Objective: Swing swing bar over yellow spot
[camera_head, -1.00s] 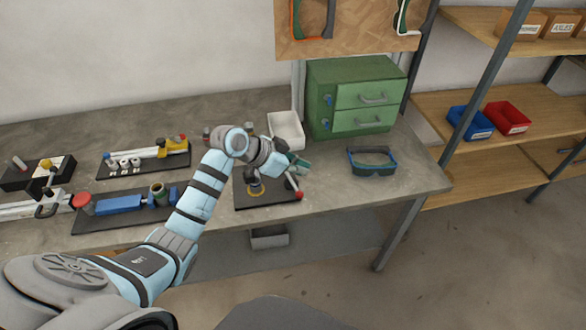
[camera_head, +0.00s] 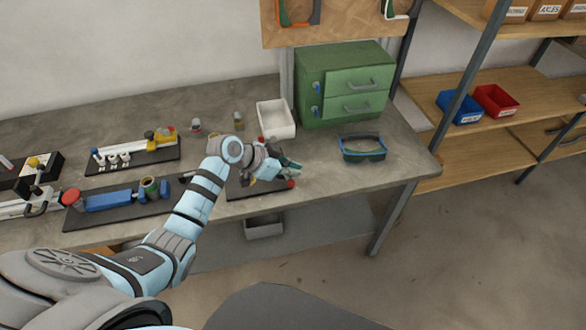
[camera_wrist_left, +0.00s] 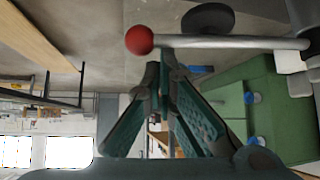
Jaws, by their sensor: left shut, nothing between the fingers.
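The swing bar's red ball end (camera_head: 291,184) shows at the right front corner of a dark plate (camera_head: 236,194) on the bench. In the left wrist view the pale bar (camera_wrist_left: 230,42) runs across the top, with the red ball (camera_wrist_left: 139,39) at its left end and a grey post at its right. My left gripper (camera_head: 297,167) is shut and empty above the plate. Its fingertips (camera_wrist_left: 163,70) appear close to the bar near the ball; contact cannot be told. A small yellow patch (camera_head: 244,182) shows beside my wrist; whether it is the yellow spot is unclear. My right gripper is out of view.
A white bin (camera_head: 276,120) and a green drawer cabinet (camera_head: 345,85) stand behind the plate. Blue goggles (camera_head: 362,148) lie to the right. Bench is clear around the goggles.

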